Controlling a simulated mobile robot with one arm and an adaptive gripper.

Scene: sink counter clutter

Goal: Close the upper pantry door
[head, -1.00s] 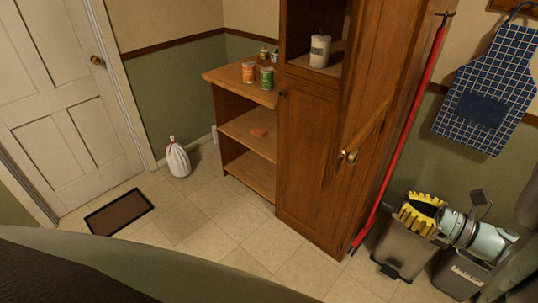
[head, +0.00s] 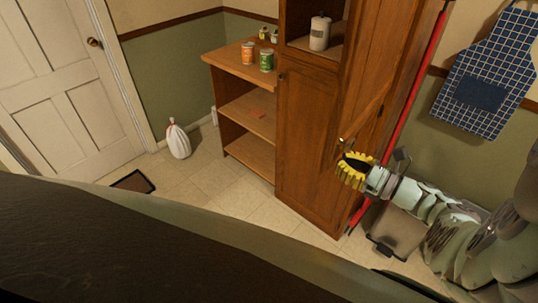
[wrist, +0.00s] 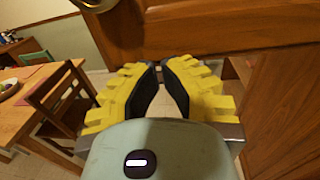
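The upper pantry door (head: 372,75) is brown wood and stands open, swung out from the tall pantry cabinet. Its brass knob (head: 342,141) is near the door's lower free corner. In the wrist view the door (wrist: 220,28) crosses the top, with the knob (wrist: 97,4) cut off at the upper left. My gripper (head: 352,168) has yellow ridged fingers with black pads. It is just below and right of the knob in the head view. Contact with the door cannot be told.
The lower pantry door (head: 305,130) is shut. A white canister (head: 320,33) stands in the open upper compartment. Cans stand on the low shelf unit (head: 228,62) at left. A red pole (head: 412,95) and a bin (head: 398,232) are at right. In the wrist view, a table and chair (wrist: 62,100) are at left.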

